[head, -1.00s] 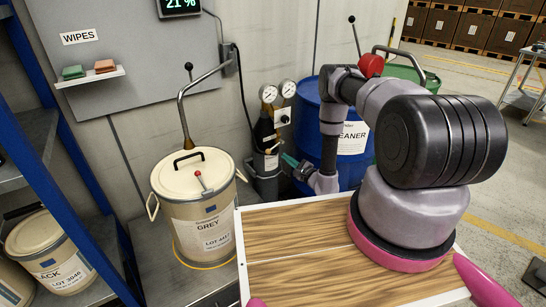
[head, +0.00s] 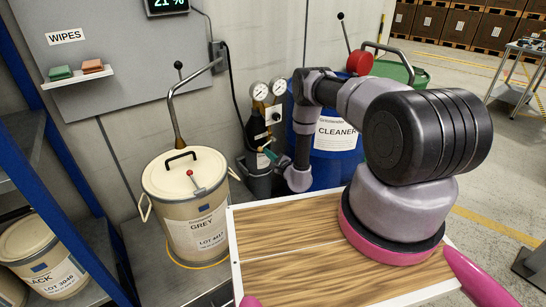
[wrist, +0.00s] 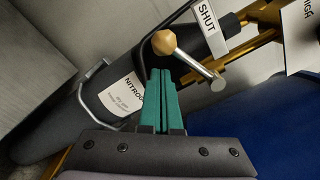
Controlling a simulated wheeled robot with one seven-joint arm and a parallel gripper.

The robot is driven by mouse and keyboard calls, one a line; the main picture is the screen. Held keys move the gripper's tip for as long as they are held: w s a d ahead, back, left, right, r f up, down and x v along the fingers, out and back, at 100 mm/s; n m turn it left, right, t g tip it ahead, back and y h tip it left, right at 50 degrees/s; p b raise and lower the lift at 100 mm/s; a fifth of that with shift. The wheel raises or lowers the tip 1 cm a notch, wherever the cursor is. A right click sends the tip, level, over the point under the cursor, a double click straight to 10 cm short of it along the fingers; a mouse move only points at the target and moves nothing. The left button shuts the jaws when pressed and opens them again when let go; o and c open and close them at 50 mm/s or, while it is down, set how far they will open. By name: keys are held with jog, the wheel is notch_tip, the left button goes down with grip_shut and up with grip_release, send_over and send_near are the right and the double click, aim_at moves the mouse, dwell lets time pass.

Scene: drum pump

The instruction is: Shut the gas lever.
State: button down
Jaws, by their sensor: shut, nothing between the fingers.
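A "SHUT" sign (wrist: 207,28) stands just beyond the lever. My gripper (wrist: 161,72) has its teal fingers shut and empty, with the tips just below the knob. I cannot tell whether they touch the lever. In the head view my gripper (head: 267,152) is at the cylinder (head: 258,172); the lever is too small to make out there.
Two gauges (head: 269,90) sit above the cylinder. A blue cleaner drum (head: 338,160) stands to its right, close to my arm. A cream "GREY" drum (head: 190,205) stands to its left. A wooden-topped surface (head: 290,250) lies in front.

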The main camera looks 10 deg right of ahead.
aim_at(262, 148)
jog(key=shift+s+a+r, duration=0.5)
jog(key=m, duration=0.1)
jog(key=a+r+m, duration=0.1)
jog(key=r+m, duration=0.1)
jog(key=shift+s+a+r, duration=0.15)
jog(key=shift+s+r, duration=0.1)
